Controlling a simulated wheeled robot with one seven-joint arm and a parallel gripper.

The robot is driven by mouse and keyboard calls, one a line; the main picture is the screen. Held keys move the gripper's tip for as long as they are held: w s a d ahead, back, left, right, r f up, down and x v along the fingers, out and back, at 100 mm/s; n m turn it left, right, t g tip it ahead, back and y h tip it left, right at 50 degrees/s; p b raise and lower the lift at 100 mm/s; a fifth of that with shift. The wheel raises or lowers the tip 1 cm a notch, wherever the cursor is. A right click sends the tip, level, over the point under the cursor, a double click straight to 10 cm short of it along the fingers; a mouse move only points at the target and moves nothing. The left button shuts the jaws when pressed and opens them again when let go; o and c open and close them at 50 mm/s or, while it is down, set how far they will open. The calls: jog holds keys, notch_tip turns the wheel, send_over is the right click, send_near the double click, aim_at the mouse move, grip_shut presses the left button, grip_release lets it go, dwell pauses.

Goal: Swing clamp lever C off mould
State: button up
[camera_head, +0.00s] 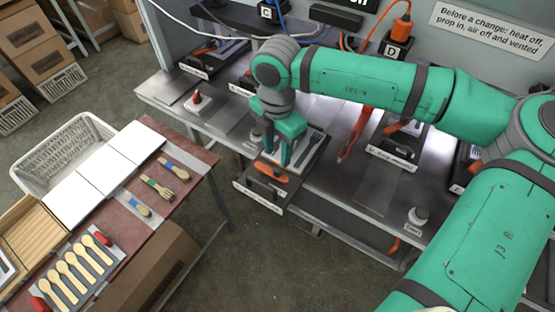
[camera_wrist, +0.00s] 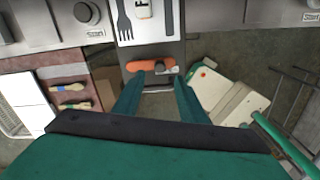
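An orange clamp lever (camera_head: 270,172) lies across the front of a mould (camera_head: 303,160) that has a dark fork-shaped cavity. I cannot read a letter C at this lever. The lever also shows in the wrist view (camera_wrist: 147,65), lying sideways just beyond my fingertips, with the fork shape (camera_wrist: 124,22) above it. My green gripper (camera_head: 284,158) points down over the front of this mould. In the wrist view its two fingers (camera_wrist: 160,77) are apart with nothing held between them. Whether a fingertip touches the lever cannot be told.
Other moulds stand along the metal bench, one with an orange lever (camera_head: 398,128) at right. A red bar (camera_head: 355,132) leans between stations. Start buttons (camera_head: 418,215) sit on the bench. A side table (camera_head: 190,165) with wooden utensils stands at left, with open floor between.

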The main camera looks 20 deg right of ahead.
jog(key=shift+r, duration=1.95)
jog(key=shift+a, duration=0.15)
